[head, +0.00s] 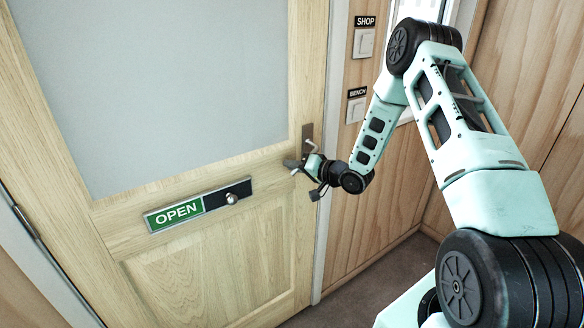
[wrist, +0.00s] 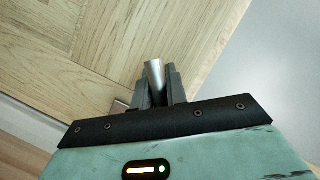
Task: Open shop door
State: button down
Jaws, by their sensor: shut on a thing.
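The shop door (head: 262,225) is light wood with a large frosted pane (head: 170,80). It looks shut in its frame. My gripper (head: 297,167) is at the door's right edge, at the lever handle (head: 310,146) below a dark plate. In the wrist view my gripper (wrist: 158,88) has its two fingers on either side of a silver rod, the handle (wrist: 154,74), and is shut on it. In the head view the gripper hides part of the handle.
A green and black OPEN sign (head: 197,204) with a round knob is fixed across the door. Switches labelled SHOP (head: 364,42) and BENCH (head: 356,109) are on the wood wall right of the frame. A hinge (head: 25,222) shows at the door's left edge. Dark floor (head: 380,268) lies below.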

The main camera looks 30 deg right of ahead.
jog(key=shift+d+f+n+h+b, duration=0.4)
jog(key=shift+f+n, duration=0.15)
jog(key=shift+n, duration=0.05)
dwell(0.3)
